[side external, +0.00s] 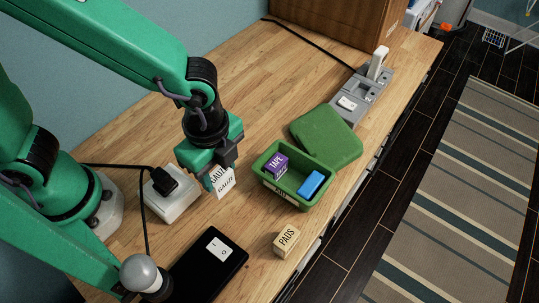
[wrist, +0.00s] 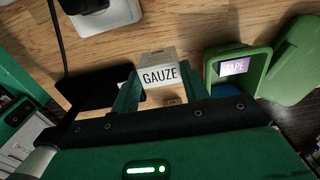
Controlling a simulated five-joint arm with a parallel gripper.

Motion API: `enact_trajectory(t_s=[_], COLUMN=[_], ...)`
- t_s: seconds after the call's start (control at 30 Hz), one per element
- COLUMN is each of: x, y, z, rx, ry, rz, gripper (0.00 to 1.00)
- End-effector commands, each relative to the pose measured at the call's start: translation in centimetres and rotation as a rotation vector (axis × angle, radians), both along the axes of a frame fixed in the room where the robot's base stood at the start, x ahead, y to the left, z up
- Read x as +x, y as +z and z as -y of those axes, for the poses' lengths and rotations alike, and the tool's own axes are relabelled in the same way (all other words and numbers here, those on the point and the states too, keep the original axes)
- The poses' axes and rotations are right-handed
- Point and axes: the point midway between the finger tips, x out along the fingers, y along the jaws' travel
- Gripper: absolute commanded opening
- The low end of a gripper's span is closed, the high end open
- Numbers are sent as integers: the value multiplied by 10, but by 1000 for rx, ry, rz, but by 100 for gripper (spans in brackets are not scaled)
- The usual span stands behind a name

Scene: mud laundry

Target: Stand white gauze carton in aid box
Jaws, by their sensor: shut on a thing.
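The white gauze carton (side external: 225,183) is held upright by my gripper (side external: 221,176), left of the aid box. In the wrist view the carton (wrist: 159,77) shows its GAUZE label between my two green fingers (wrist: 158,92). I cannot tell how far its bottom is from the table. The green aid box (side external: 269,188) stands open on the table. It holds a purple TAPE carton (side external: 276,164) at its back left and a blue item (side external: 311,184) at its front right. The box (wrist: 213,72) is at the right in the wrist view.
The green lid (side external: 328,138) lies behind the box. A PADS carton (side external: 286,239) sits in front of it, near the table edge.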

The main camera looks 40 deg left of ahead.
Motion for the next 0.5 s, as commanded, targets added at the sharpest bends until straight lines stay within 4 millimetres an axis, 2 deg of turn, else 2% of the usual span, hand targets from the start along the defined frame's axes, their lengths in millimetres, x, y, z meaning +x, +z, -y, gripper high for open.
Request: enact_trajectory(t_s=[0.27, 0.5], x=[17, 48], y=[8, 25], z=[14, 40], rx=[-1, -1], ry=[0, 0], rz=[1, 1], gripper=[31, 31])
